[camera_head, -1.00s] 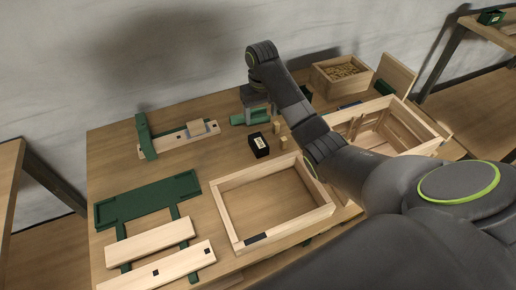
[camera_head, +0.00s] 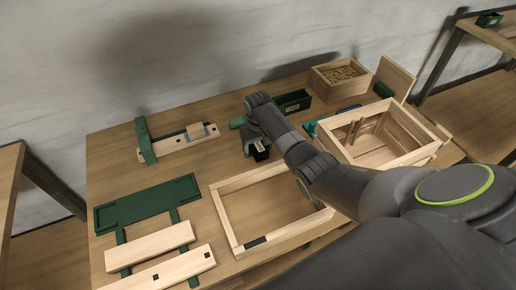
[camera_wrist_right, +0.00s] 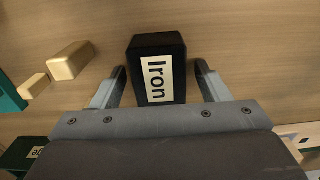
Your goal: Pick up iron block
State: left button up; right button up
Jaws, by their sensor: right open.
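The iron block (camera_wrist_right: 172,73) is a black block with a white label reading "Iron". In the right wrist view it stands on the table between the two fingers of my right gripper (camera_wrist_right: 161,80), which is open with a gap on both sides. In the head view the iron block (camera_head: 260,152) shows partly below the right gripper (camera_head: 250,147), behind the open wooden frame. My left gripper is not in view.
Two small wooden blocks (camera_wrist_right: 68,61) lie left of the iron block in the wrist view. An open wooden frame (camera_head: 226,212) lies in front, and a wooden crate (camera_head: 400,155) stands to the right. A green fixture (camera_head: 150,203) lies at left.

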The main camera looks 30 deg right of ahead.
jog(key=shift+c, duration=0.4)
grip_shut()
jog(key=shift+w+r, duration=0.1)
jog(key=shift+w, duration=0.05)
